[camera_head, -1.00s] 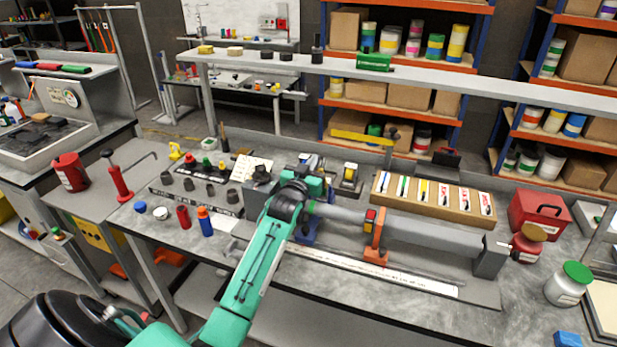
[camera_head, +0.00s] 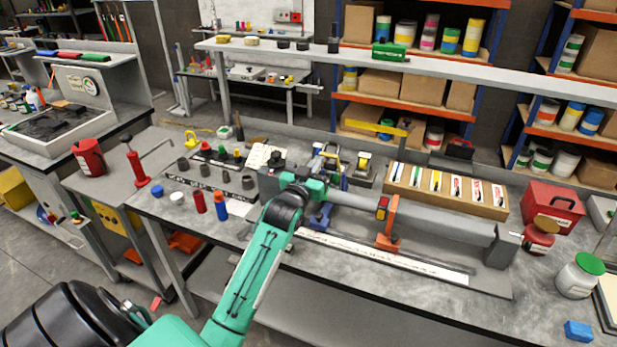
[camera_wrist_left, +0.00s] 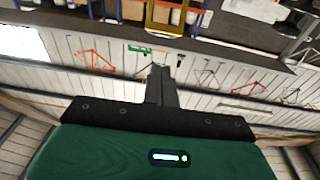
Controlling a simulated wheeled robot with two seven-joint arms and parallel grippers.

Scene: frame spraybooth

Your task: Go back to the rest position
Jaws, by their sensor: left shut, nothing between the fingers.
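My left arm, green with black joints, reaches in from the lower left in the head view. Its green wrist end (camera_head: 312,188) is over the workbench (camera_head: 350,285), in front of the left end of a long grey tube (camera_head: 440,220). The fingers are hard to make out there. In the left wrist view my left gripper (camera_wrist_left: 161,75) shows its two dark fingers together, with nothing between them. Beyond them are a wall with hanging bicycle frames (camera_wrist_left: 95,58) and, at the top, shelving. My right gripper is in neither view.
The tube rests on an orange stand (camera_head: 387,225). Behind it is a wooden tray (camera_head: 445,207) of labelled cards. A red box (camera_head: 552,208) and a green-lidded jar (camera_head: 580,275) stand at the right. A long raised shelf (camera_head: 460,68) crosses behind. The bench front is mostly clear.

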